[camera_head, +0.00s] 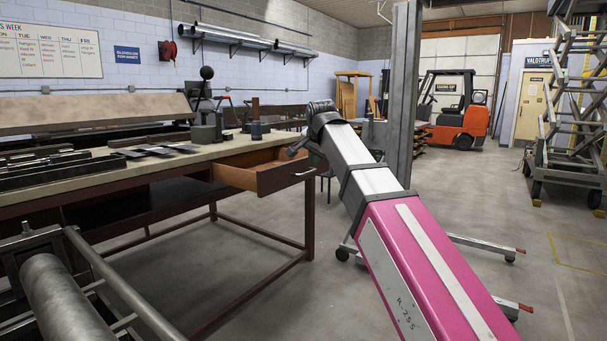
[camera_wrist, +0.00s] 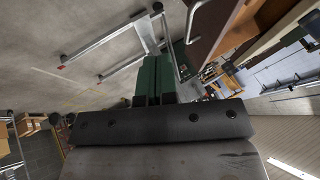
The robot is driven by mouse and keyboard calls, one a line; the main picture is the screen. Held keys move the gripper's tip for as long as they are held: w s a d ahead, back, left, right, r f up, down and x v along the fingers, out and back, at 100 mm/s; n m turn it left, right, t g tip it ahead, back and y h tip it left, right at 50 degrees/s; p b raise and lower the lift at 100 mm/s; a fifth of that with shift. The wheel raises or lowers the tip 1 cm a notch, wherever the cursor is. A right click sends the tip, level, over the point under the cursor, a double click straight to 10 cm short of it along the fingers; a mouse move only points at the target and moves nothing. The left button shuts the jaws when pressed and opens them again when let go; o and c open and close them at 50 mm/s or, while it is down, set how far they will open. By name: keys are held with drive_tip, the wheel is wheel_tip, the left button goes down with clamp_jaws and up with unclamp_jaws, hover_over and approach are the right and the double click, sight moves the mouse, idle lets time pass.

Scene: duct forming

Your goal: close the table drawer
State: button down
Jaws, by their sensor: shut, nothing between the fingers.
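The table drawer (camera_head: 262,173) is pulled open at the right end of the workbench (camera_head: 105,172). It has a wooden inside, a dark front and a silver handle (camera_head: 304,173). My gripper (camera_head: 293,152) is partly hidden behind my arm in the head view, close to the drawer's upper right side. In the wrist view my green fingers (camera_wrist: 154,78) are together and hold nothing. The drawer's brown front (camera_wrist: 214,28) shows right of them, with a gap in the picture. I cannot tell whether the gripper touches the drawer.
Metal strips (camera_head: 155,151) and a dark press-like tool (camera_head: 205,120) are on the bench. A grey column (camera_head: 402,95) stands behind my arm. A metal roller (camera_head: 62,305) is at the lower left. The floor right of the bench is mostly open, with an orange forklift (camera_head: 456,112) far back.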

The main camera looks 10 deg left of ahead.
sight(306, 174)
drive_tip(key=x, duration=0.3)
drive_tip(key=a+x, duration=0.1)
drive_tip(key=x, duration=0.3)
drive_tip(key=a+r+x, duration=0.1)
drive_tip(key=x, duration=0.3)
drive_tip(key=shift+w+a, duration=0.15)
drive_tip(key=shift+w, duration=0.2)
drive_tip(key=shift+w+a, duration=0.35)
drive_tip(key=shift+a, duration=0.25)
drive_tip(key=shift+a, duration=0.1)
drive_tip(key=w+a, duration=0.3)
drive_tip(key=a, duration=0.5)
drive_tip(key=w+a, duration=0.3)
drive_tip(key=a, duration=0.5)
drive_tip(key=w+a, duration=0.4)
drive_tip(key=a, duration=0.4)
drive_tip(key=shift+w+a, duration=0.1)
drive_tip(key=shift+a, duration=0.15)
drive_tip(key=shift+a+r, duration=0.1)
